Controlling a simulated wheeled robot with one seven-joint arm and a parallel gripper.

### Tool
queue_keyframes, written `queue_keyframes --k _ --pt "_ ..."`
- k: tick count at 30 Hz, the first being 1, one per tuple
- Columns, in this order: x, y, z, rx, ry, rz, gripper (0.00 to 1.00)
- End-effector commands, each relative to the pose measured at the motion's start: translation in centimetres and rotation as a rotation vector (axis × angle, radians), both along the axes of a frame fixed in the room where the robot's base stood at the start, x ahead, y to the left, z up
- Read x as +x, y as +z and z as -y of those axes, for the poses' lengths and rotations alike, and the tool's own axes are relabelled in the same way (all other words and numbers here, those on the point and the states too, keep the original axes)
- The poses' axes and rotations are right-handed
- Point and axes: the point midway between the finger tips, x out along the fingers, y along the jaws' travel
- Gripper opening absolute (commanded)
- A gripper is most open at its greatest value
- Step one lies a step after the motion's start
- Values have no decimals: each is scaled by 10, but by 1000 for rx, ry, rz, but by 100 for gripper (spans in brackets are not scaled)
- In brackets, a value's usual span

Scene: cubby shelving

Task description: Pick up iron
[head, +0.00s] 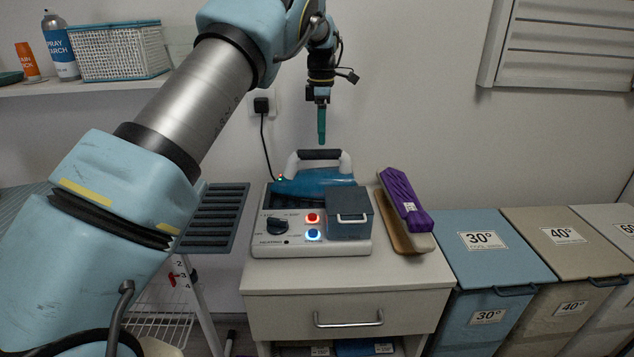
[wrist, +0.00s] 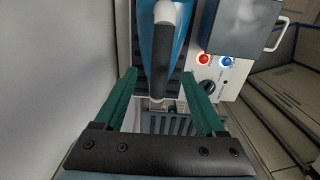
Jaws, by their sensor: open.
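The iron (head: 316,180) is blue with a white handle frame and a black grip, and rests on the steam station base (head: 312,247) on top of the cabinet. In the wrist view the iron (wrist: 165,45) lies at the top centre, its dark grip (wrist: 160,65) running lengthwise. My gripper (head: 321,140) is above the iron's handle, pointing down, with a gap between them. In the wrist view its green fingers (wrist: 165,88) are spread apart, one on each side of the handle's line. Nothing is held. The iron's underside is hidden.
The base has a grey tank (head: 348,216), a knob and lit red and blue buttons. Lidded bins (head: 493,255) stand at the right. A dark slatted rack (head: 213,222) is at the left. The wall is close behind.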

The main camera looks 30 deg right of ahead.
Motion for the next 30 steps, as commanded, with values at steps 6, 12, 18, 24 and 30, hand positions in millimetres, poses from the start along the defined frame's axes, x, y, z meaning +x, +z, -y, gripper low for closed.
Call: queue_keyframes --k 6,12,18,24,30 --pt "0 -23 0 0 -2 -1 72" --pt "1 -39 -6 2 0 -4 72" --pt "2 -68 -9 0 -2 -1 72" --pt "2 -77 -9 -1 -2 0 72" --pt "2 -77 -8 -1 -2 0 72"
